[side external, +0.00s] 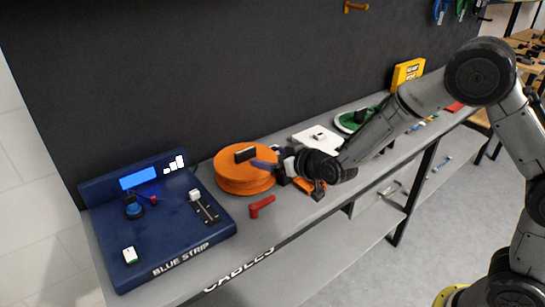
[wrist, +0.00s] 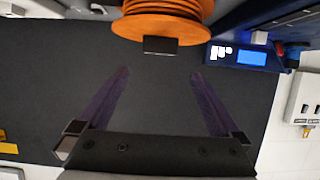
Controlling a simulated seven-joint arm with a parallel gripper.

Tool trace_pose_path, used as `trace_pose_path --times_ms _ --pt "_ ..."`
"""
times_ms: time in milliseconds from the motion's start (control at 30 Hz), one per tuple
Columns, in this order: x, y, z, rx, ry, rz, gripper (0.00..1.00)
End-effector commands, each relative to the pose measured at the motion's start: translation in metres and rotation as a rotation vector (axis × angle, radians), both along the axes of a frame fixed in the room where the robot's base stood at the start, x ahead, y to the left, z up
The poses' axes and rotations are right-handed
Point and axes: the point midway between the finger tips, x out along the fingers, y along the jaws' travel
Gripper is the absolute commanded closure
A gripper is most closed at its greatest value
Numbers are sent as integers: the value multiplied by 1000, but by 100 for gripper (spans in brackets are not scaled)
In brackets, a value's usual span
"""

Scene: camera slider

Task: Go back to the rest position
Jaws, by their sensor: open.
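My gripper (wrist: 158,78) is open in the wrist view, with two purple fingers spread wide and nothing between them. In the side external view my gripper (side external: 268,165) is beside the orange spool (side external: 243,183), at its right, with a purple finger over or near the spool's top edge; whether it touches cannot be told. The spool has a dark block (side external: 245,154) on top. In the wrist view the spool (wrist: 160,25) and its dark block (wrist: 160,45) lie beyond the fingertips, at the top.
A blue console (side external: 170,240) with screen, knob, slider and switch stands left on the grey shelf. A red handle (side external: 261,206) lies at the front edge. A white plate (side external: 317,138), green disc (side external: 352,120) and yellow box (side external: 408,73) stand farther right. A dark wall (side external: 220,60) rises behind.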

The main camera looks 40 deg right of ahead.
Motion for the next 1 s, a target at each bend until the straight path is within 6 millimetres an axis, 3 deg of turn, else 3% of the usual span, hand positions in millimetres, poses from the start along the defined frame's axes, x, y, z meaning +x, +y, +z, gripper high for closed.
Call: trace_pose_path --times_ms 233,333,467,533,633,767,867,1000 --pt "0 -1 0 0 0 -2 0" --pt "2 -7 15 6 -27 -13 0" --pt "2 -20 72 24 -126 -36 0" --pt "-9 -31 118 34 -188 -43 0" --pt "-39 -43 170 48 -210 -36 0" --pt "-94 -54 208 52 -165 -14 0" --pt "-145 -60 217 49 -88 2 0" --pt "-216 -66 203 33 61 14 0"
